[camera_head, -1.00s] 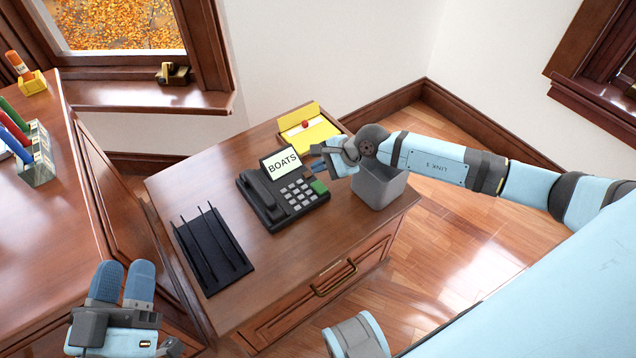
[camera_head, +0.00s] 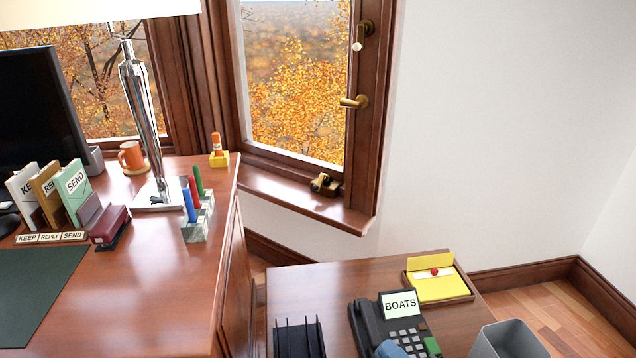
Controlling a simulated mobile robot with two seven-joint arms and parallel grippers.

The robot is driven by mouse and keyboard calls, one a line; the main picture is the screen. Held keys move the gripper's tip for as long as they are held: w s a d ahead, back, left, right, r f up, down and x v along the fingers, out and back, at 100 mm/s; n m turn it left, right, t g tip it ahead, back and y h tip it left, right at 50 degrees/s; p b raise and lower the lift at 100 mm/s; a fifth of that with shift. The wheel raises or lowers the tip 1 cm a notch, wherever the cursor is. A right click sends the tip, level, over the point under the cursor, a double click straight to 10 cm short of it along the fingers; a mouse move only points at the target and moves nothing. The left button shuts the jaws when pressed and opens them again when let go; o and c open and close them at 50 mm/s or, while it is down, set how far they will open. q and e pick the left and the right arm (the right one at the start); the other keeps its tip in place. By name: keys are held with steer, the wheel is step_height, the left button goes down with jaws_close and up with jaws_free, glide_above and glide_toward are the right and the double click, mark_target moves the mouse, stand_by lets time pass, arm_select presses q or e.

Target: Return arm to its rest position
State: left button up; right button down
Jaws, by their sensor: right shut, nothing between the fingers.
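Only a blue fingertip of my right gripper (camera_head: 390,349) shows, at the bottom edge of the head view, in front of the phone's lower part. The rest of that gripper and its arm are out of the picture. It is shut, and no object shows in it. My left gripper is not in view. The picture does not show whether the fingertip touches the phone.
A grey bin (camera_head: 508,338) is at the lower right, and a black rack (camera_head: 300,338) is left of the phone. A yellow note tray (camera_head: 438,284) sits behind. The desk (camera_head: 150,290) at left holds a lamp (camera_head: 140,100), a monitor (camera_head: 40,105), a mug (camera_head: 131,156) and a letter sorter (camera_head: 48,200).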

steer(key=s+d+m+h, duration=0.2)
steer(key=s+m+h, duration=0.3)
steer(key=m, duration=1.2)
arm_select(q)
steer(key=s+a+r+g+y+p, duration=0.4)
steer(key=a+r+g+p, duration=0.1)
steer(key=p, duration=2.9)
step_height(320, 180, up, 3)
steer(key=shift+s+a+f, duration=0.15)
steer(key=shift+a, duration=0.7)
arm_select(e)
steer(key=s+d+r+g+h, duration=0.3)
steer(key=s+d+r+g, duration=0.2)
steer(key=r, duration=0.5)
steer(key=shift+s+d+r, duration=0.2)
steer(key=shift+d+r, duration=0.1)
steer(key=shift+d, duration=0.2)
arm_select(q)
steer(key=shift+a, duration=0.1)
arm_select(e)
steer(key=shift+a, duration=0.1)
